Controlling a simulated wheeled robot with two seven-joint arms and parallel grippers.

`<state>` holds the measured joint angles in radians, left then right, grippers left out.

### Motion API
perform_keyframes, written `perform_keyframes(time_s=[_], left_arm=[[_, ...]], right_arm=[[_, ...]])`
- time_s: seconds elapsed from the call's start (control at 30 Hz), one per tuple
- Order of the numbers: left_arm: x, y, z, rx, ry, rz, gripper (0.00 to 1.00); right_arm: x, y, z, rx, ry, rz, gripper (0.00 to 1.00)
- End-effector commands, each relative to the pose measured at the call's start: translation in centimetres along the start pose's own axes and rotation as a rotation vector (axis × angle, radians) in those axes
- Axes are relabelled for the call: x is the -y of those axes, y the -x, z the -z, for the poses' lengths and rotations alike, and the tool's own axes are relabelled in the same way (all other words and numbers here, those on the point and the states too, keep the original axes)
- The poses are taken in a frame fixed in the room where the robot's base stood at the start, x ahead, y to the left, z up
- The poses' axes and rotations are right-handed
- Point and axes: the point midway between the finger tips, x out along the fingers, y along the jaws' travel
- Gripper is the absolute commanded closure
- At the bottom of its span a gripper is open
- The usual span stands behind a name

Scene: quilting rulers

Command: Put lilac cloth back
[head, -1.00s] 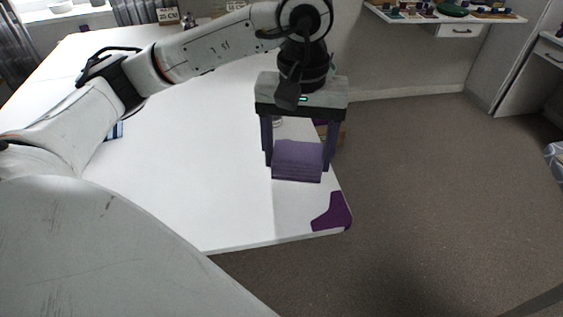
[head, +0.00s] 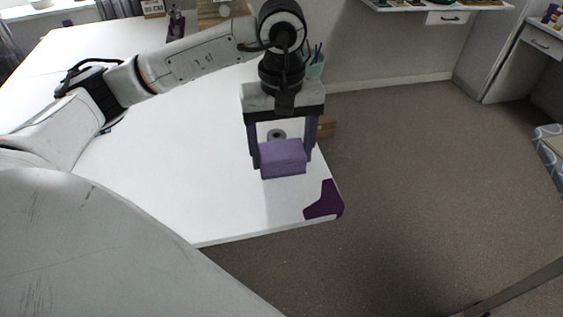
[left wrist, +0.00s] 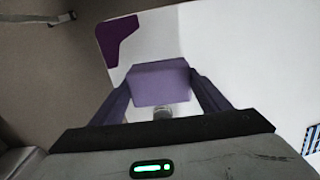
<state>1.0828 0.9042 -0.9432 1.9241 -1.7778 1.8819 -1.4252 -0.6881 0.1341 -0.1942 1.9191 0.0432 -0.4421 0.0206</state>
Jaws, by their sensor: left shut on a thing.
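The lilac cloth (head: 283,160) is a folded, block-like bundle near the right end of the white table. My left gripper (head: 282,157) points down with one finger on each side of it and is shut on it. The left wrist view also shows the cloth (left wrist: 159,84) between the two fingertips (left wrist: 160,88). I cannot tell for sure whether the cloth touches the table top or is held above it. My right gripper is not in view.
The white table (head: 190,190) is mostly bare in front and to the left. A dark purple patch (head: 325,202) marks its near right corner. A small round grey thing (head: 276,134) lies behind the cloth.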

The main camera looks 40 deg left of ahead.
Motion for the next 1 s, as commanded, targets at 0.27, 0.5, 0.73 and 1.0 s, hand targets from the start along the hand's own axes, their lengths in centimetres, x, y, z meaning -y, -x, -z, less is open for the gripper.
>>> perform_keyframes(time_s=[0.27, 0.5, 0.73, 1.0], left_arm=[[0.1, -3.7, 0.0, -0.001, 0.0, 0.002, 0.57], [0.1, -3.8, 0.0, -0.001, 0.0, 0.001, 0.57], [0.1, -4.1, 0.0, -0.001, 0.0, 0.001, 0.19], [0.1, -4.1, 0.0, -0.001, 0.0, 0.001, 0.12]], right_arm=[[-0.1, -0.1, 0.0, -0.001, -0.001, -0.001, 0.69], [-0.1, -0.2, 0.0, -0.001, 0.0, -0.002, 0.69], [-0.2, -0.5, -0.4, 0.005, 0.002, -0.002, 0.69], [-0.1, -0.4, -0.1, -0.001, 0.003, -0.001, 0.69]])
